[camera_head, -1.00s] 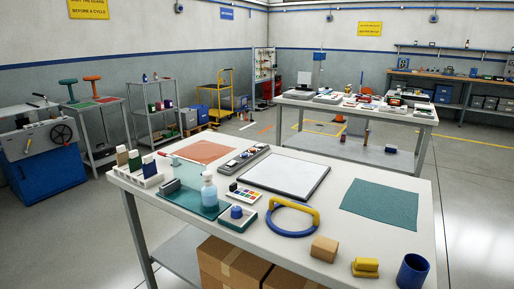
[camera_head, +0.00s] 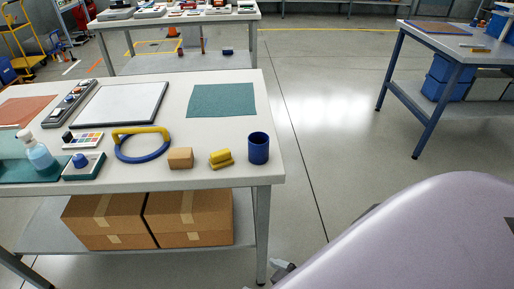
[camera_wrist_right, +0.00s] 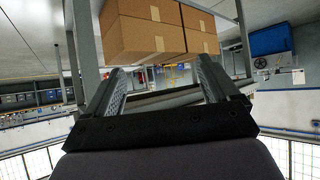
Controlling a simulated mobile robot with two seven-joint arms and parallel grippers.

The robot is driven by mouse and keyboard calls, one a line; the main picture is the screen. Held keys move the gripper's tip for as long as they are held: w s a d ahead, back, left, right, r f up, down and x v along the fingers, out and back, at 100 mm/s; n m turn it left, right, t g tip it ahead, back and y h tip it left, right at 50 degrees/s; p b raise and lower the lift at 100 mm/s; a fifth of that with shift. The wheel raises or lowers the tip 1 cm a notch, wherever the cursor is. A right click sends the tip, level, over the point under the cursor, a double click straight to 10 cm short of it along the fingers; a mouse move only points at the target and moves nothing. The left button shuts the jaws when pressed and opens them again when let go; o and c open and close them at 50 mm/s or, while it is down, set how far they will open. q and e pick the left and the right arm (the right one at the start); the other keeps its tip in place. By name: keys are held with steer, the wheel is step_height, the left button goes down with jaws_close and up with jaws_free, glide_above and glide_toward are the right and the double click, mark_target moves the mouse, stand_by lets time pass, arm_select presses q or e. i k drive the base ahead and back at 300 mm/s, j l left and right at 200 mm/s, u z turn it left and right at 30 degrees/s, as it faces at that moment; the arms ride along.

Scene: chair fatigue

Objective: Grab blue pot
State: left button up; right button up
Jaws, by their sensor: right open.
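The blue pot (camera_head: 258,148) is a dark blue open cylinder. It stands upright near the right front corner of the white table (camera_head: 225,176) in the head view. My right gripper (camera_wrist_right: 160,80) shows in the right wrist view with its two fingers spread apart and nothing between them. That view faces the cardboard boxes under the table, and the pot is not in it. In the head view my right arm fills the lower right, apart from the table and the pot. My left gripper is in neither view.
Left of the pot are a yellow block (camera_head: 221,158), a wooden block (camera_head: 181,158) and a blue and yellow ring (camera_head: 143,152). A teal mat (camera_head: 222,100) lies behind it. Cardboard boxes (camera_head: 188,215) sit on the lower shelf.

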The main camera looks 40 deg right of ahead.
mark_target(258, 142)
steer(key=j+z, duration=0.2)
steer(key=z, duration=0.5)
